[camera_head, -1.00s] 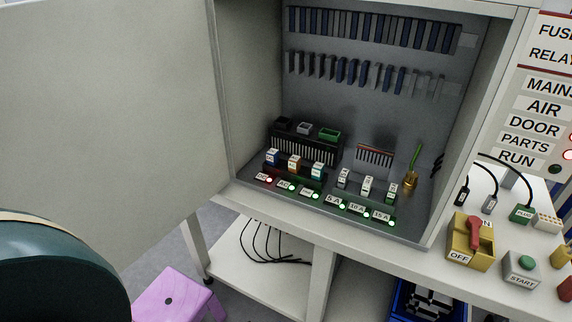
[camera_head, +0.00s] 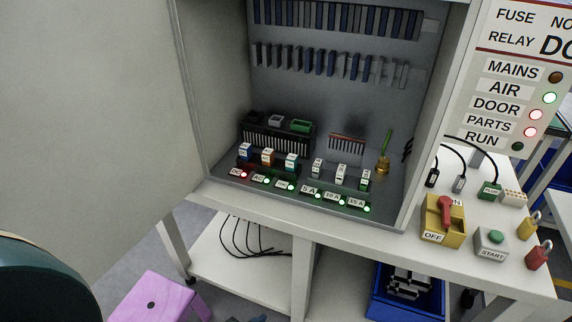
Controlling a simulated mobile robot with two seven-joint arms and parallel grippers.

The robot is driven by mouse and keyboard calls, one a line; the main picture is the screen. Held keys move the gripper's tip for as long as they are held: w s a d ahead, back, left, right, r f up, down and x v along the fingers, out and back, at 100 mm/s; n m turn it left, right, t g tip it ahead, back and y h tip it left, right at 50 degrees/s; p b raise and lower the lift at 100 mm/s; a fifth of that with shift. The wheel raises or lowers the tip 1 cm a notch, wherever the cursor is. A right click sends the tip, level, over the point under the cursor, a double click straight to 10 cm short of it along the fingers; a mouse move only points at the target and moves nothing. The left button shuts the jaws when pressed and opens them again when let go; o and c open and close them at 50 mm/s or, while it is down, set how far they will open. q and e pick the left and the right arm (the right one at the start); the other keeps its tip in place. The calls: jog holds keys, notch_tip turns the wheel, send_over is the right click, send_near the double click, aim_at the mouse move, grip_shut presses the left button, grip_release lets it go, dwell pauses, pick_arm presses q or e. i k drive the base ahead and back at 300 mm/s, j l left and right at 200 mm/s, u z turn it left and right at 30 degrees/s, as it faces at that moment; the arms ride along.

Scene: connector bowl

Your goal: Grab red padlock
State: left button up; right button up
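The red padlock (camera_head: 538,257) stands on the white worktop (camera_head: 400,258) at the right, near its front right corner. Its shackle points up. A yellow padlock (camera_head: 527,229) stands just behind it. A grey box with a green START button (camera_head: 491,243) is to its left. Neither of my grippers is in view. A dark teal rounded part of my own body fills the lower left corner.
A yellow switch box with a red handle (camera_head: 443,219) sits further left on the worktop. The open cabinet (camera_head: 330,100) stands behind, its door swung left. A purple stool (camera_head: 152,297) and a blue crate (camera_head: 378,306) are below.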

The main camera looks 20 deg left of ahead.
aim_at(537, 256)
jog(key=i+l+z, duration=0.25)
jog(key=l, duration=0.25)
jog(key=i+l+z, duration=0.1)
jog(key=l+z, duration=0.15)
jog(key=l, duration=0.3)
jog(key=i+l+z, duration=0.25)
jog(key=l, duration=0.2)
jog(key=i+l+z, duration=0.25)
jog(key=l, duration=0.15)
